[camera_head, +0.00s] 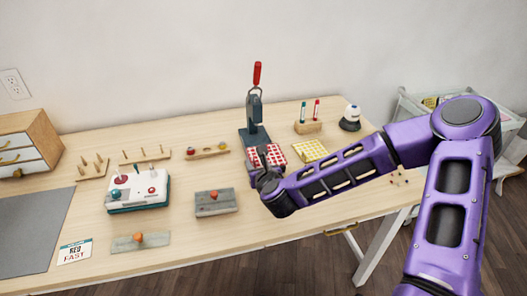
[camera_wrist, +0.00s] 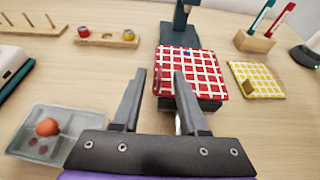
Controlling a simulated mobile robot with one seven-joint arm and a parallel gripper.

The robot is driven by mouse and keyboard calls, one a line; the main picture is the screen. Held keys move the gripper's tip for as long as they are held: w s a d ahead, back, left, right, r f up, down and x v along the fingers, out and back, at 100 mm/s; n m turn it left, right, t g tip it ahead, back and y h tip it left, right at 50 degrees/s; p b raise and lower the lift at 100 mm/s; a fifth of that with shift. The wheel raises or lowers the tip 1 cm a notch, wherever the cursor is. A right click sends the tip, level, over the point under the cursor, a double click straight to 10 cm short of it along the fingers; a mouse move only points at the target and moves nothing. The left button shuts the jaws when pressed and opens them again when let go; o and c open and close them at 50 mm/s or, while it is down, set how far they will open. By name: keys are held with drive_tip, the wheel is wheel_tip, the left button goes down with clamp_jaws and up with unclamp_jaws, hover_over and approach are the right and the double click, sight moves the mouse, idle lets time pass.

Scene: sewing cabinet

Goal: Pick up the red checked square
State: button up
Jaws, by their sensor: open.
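The red checked square (camera_head: 276,156) lies at the front of the press stand near the middle of the table. In the wrist view the red checked square (camera_wrist: 189,72) looks like a flat pad with red and white checks. It lies in front of the press base (camera_wrist: 180,32). My gripper (camera_wrist: 157,74) is open, its two fingers pointing toward the square. The right finger overlaps the square in the picture, and the left finger is beside its left edge. I cannot tell whether they touch it. In the head view my gripper (camera_head: 264,176) partly hides the square.
A yellow checked square (camera_head: 310,150) lies to the right. The press (camera_head: 256,112) with a red handle stands behind. A grey block with an orange knob (camera_head: 215,202) is left of my gripper. A pen holder (camera_head: 308,127) stands at the back right.

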drive_tip(key=shift+w+a+f, duration=0.1)
drive_tip(key=shift+w, duration=0.15)
clamp_jaws()
idle(0.4)
